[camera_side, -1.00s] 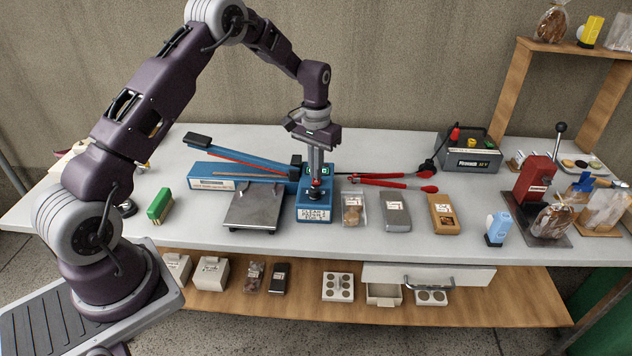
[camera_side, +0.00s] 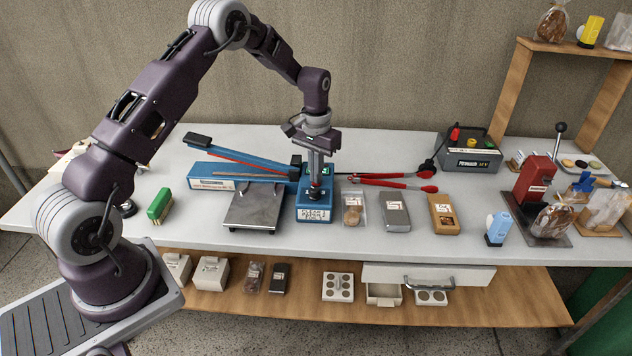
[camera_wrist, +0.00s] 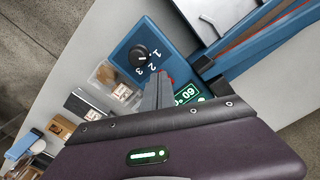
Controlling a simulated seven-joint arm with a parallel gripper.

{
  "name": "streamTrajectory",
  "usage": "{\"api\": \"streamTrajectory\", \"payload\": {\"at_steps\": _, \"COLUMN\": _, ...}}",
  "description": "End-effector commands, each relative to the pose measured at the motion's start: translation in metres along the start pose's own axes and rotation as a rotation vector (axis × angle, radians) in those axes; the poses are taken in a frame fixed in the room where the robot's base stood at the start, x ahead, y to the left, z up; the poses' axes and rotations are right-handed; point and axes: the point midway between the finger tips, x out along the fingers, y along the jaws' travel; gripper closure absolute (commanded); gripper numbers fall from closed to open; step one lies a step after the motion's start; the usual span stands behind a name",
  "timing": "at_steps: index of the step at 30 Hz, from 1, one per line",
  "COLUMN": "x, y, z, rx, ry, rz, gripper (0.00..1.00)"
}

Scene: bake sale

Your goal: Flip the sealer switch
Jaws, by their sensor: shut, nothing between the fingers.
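The blue heat sealer (camera_side: 240,181) lies on the white table, and its control box (camera_side: 314,213) stands at its right end. In the wrist view the box face (camera_wrist: 150,37) carries a black dial (camera_wrist: 139,55) marked 1, 2, 3 and a lit green display (camera_wrist: 186,93). A small red part, seemingly the switch (camera_wrist: 173,77), shows beside my fingertips and is mostly hidden by them. My gripper (camera_side: 316,186) points straight down over the control box with its fingers together and empty. The fingertips are at or just above the red part; I cannot tell whether they touch.
A dark power box (camera_side: 468,152) stands farther back right.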

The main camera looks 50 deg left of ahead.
Motion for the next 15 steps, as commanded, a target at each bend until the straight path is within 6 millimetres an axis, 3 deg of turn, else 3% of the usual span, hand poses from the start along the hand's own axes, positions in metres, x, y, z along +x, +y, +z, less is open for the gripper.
{"api": "streamTrajectory", "payload": {"at_steps": 10, "x": 0.004, "y": 0.0, "z": 0.0, "rx": 0.0, "ry": -0.001, "rz": 0.0, "gripper": 1.0}}
{"api": "streamTrajectory", "payload": {"at_steps": 15, "x": -0.011, "y": 0.0, "z": 0.0, "rx": 0.0, "ry": 0.001, "rz": 0.0, "gripper": 1.0}}
